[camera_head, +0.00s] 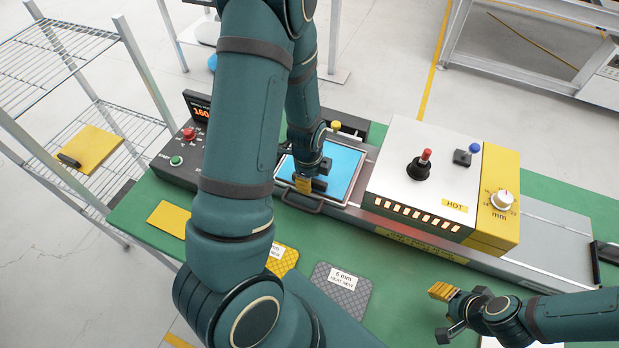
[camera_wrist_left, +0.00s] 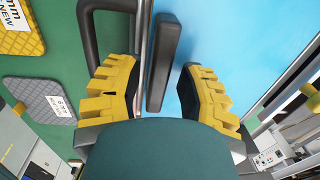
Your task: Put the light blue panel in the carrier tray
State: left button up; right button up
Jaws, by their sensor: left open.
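The light blue panel (camera_head: 345,167) lies flat within the metal-rimmed carrier tray (camera_head: 316,204), left of the white and yellow machine. It fills the right of the left wrist view (camera_wrist_left: 215,40). A dark grip bar (camera_wrist_left: 165,60) stands along its edge beside the tray rim. My left gripper (camera_head: 303,183) is open low over the panel's near edge, with the bar between its yellow fingers and no clear contact. My arm hides part of the panel and tray. My right gripper (camera_head: 445,312) is at the lower right, apart from the panel; its finger gap is unclear.
The white and yellow machine (camera_head: 405,165) marked HOT stands right of the tray. A dark control box (camera_head: 187,150) is at the left. A yellow sheet (camera_head: 169,218) and a grey sheet (camera_head: 341,288) lie on the green bench. A wire rack (camera_head: 120,130) stands left.

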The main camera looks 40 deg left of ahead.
pick_arm(q)
notch_tip(320, 180, up, 11)
jog(key=p, duration=0.1)
jog(key=shift+s+d+r+p, duration=0.15)
jog(key=shift+s+r+p, duration=0.05)
jog(key=shift+s+p, duration=0.25)
pick_arm(e)
notch_tip(320, 180, up, 2)
jog(key=shift+d+r, duration=0.1)
jog(key=shift+s, duration=0.1)
